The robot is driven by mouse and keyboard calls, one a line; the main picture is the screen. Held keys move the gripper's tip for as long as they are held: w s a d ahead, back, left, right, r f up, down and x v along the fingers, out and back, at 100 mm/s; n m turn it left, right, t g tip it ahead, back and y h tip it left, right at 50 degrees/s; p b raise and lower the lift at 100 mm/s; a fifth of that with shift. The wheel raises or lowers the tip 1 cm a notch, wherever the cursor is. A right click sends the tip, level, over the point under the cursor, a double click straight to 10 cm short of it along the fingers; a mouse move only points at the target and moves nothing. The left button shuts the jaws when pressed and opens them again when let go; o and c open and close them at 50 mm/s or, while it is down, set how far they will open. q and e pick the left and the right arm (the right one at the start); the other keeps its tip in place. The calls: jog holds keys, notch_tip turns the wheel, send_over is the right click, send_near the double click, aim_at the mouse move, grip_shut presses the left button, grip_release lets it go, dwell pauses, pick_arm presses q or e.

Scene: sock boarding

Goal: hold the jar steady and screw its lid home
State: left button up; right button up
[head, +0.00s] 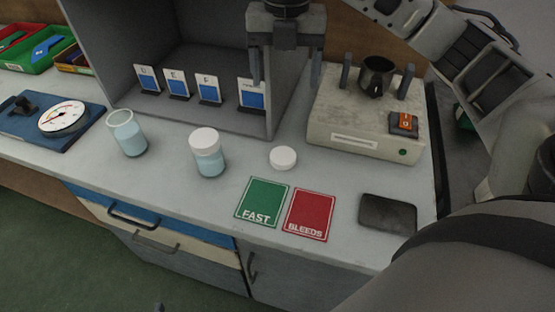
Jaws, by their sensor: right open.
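A clear jar (210,164) of pale blue liquid stands upright on the bench with a white cap (205,139) on top. I cannot tell how tightly that cap sits. A loose white round lid (283,157) lies flat on the bench to the right of the jar, apart from it. An open glass vessel (129,136) of pale blue liquid stands to the left. My right gripper (285,82) points down above and behind the loose lid, its two fingers spread with nothing between them. My left gripper is not in view.
A grey booth (215,60) with several small cards stands behind. A beige device (345,125) with a dark cup (376,76) is at back right. Green (262,196) and red (309,212) cards and a dark pad (388,213) lie in front. A dial scale (60,117) is left.

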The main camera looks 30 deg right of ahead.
jog(key=shift+f+b, duration=0.75)
jog(key=shift+f, duration=0.55)
jog(key=b, duration=0.1)
send_over(283, 155)
jog(key=f, duration=1)
jog(key=shift+w+d+f, duration=0.25)
jog(key=shift+w+f, duration=0.15)
jog(key=shift+s+a+f, duration=0.1)
jog(key=shift+s+f, duration=0.05)
jog(key=shift+f, duration=0.7)
jog(key=shift+s+a+f, duration=0.1)
jog(key=shift+f, duration=0.8)
jog(key=shift+s+a+f, duration=0.1)
jog(key=shift+s+f, duration=0.05)
jog(key=shift+f, duration=0.7)
jog(key=shift+c, duration=0.4)
